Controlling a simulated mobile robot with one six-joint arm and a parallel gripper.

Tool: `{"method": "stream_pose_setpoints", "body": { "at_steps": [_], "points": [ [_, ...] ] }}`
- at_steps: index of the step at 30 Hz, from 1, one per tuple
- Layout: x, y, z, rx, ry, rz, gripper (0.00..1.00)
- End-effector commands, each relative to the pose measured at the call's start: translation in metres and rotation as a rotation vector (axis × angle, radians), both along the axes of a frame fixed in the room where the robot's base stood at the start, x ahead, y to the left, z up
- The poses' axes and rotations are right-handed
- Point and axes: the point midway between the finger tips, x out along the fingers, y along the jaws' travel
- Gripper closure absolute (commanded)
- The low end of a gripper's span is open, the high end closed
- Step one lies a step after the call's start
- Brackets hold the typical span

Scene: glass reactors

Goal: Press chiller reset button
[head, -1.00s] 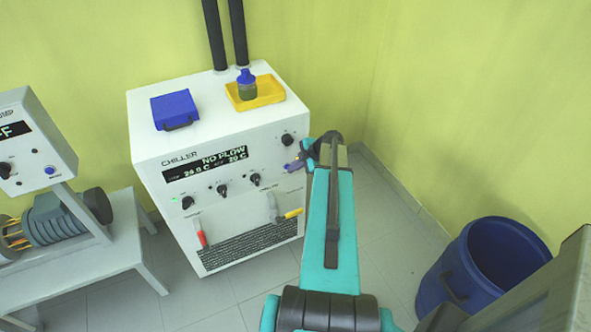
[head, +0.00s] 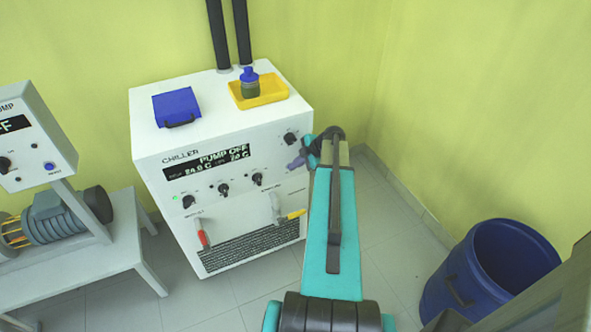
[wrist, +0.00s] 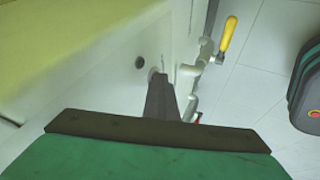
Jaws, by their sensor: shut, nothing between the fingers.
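The white chiller (head: 150,150) stands against the yellow wall. Black knobs (head: 223,190) sit below the display, and another knob (head: 290,139) is at the upper right. My gripper (head: 293,166) is at the right side of the front panel, just below that upper knob. In the wrist view my gripper (wrist: 157,76) is shut and empty, its tips at or very near the panel. I cannot tell whether they touch.
A blue case (head: 176,107) and a yellow tray (head: 272,92) holding a blue-capped bottle (head: 249,84) are on the chiller top. Red and yellow valve handles (head: 203,240) (head: 294,214) stick out below. A pump bench (head: 110,262) stands left, a blue bin (head: 480,275) right.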

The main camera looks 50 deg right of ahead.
Motion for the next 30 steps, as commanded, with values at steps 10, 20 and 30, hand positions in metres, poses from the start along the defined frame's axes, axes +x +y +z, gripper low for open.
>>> {"method": "stream_pose_setpoints", "body": {
  "at_steps": [10, 20, 30],
  "points": [
    [0.007, -0.002, 0.002, -0.005, -0.012, -0.006, 1.00],
    [0.003, 0.001, 0.002, -0.005, -0.012, -0.005, 1.00],
    [-0.018, 0.019, -0.001, -0.003, -0.006, 0.004, 1.00]
  ]
}}
